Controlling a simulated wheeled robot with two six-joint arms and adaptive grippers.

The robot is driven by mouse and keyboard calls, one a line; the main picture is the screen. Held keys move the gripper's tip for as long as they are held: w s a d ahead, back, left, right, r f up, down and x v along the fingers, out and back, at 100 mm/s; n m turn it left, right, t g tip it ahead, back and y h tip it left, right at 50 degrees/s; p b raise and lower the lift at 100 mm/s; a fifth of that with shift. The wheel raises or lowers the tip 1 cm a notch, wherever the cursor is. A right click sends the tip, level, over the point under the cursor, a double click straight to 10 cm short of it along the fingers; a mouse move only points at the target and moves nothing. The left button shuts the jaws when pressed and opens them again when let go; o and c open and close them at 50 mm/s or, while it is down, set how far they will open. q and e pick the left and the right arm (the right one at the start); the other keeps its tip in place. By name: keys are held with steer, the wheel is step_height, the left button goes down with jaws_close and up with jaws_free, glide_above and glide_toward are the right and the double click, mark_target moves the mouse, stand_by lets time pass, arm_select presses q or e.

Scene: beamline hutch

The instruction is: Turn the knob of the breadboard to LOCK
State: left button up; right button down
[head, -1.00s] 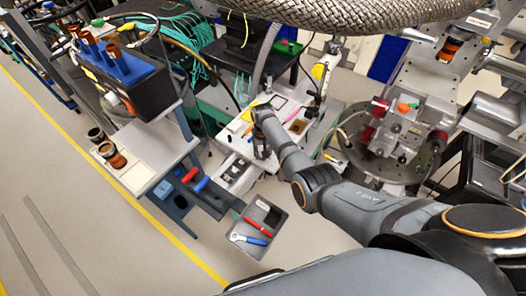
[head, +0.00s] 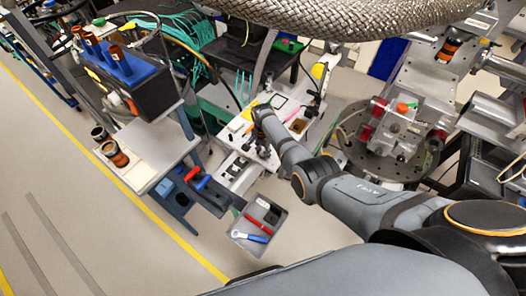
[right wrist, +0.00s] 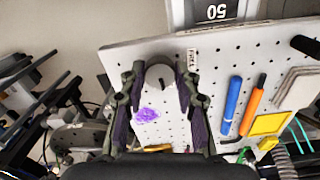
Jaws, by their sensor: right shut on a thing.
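The breadboard (right wrist: 228,62) is a pale plate with rows of holes, tilted in the right wrist view. In the head view the pale work surface (head: 281,113) lies under my right arm. The knob (right wrist: 159,73) is a round grey piece on the breadboard, with a small label (right wrist: 192,59) beside it that I cannot read. My right gripper (right wrist: 161,80) has its two fingers on either side of the knob and is shut on it. In the head view my right gripper (head: 259,147) points down and hides the knob. My left gripper is not in view.
A grey tray (head: 258,228) with tools stands near the surface. Open floor is at the left.

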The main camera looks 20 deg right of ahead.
mark_target(263, 153)
steer(key=shift+m, duration=0.7)
steer(key=c, duration=2.1)
jaws_free()
jaws_close()
steer(key=o, duration=1.1)
jaws_free()
steer(key=shift+o, duration=0.2)
step_height(263, 153, up, 12)
